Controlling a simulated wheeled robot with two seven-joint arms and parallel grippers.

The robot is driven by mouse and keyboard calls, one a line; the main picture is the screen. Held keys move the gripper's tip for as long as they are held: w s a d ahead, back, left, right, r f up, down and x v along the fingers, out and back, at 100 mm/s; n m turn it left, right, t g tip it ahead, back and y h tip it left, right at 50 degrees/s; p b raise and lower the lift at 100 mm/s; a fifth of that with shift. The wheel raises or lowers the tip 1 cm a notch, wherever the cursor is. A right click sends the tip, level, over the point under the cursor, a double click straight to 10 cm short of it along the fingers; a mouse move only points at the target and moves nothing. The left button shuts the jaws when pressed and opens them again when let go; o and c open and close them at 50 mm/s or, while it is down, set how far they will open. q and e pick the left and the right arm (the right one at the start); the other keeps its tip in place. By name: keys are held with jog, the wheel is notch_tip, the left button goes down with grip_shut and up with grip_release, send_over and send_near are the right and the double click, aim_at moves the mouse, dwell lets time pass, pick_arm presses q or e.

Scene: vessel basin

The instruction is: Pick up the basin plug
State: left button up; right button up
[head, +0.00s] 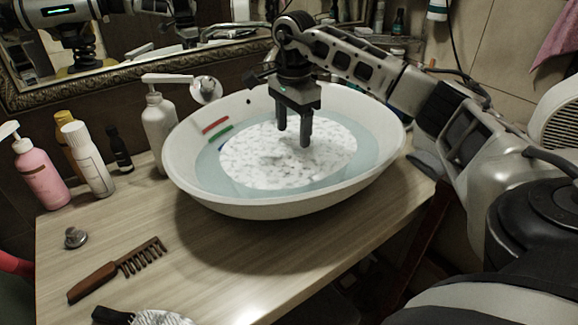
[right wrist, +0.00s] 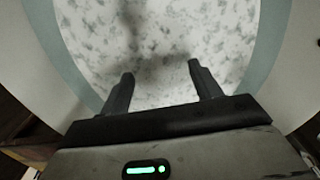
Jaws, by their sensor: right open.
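A small grey metal piece that looks like the basin plug (head: 75,238) lies on the wooden counter at the left, apart from the basin. The white oval basin (head: 285,209) holds water and a round, grey-speckled white thing (head: 250,160). My right gripper (head: 293,140) points down over the basin, above the speckled thing. Its two fingers are apart with nothing between them. In the right wrist view the open fingers (right wrist: 163,85) show against the speckled surface, and no plug shows there. My left gripper is not in view.
A brown comb (head: 120,270) and a dark-handled brush (head: 145,316) lie at the counter's front left. Several bottles, including a pink one (head: 42,178) and a white pump bottle (head: 157,130), stand along the back. A framed mirror is behind. The counter before the basin is clear.

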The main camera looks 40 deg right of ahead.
aim_at(290, 159)
jog(key=shift+w+a+f+p, duration=0.1)
jog(key=shift+f+p, duration=0.15)
jog(key=shift+f, duration=1.7)
jog(key=shift+w+a+f+p, duration=0.1)
jog(key=shift+f+p, duration=0.1)
jog(key=shift+f, duration=1.75)
jog(key=c, duration=1.1)
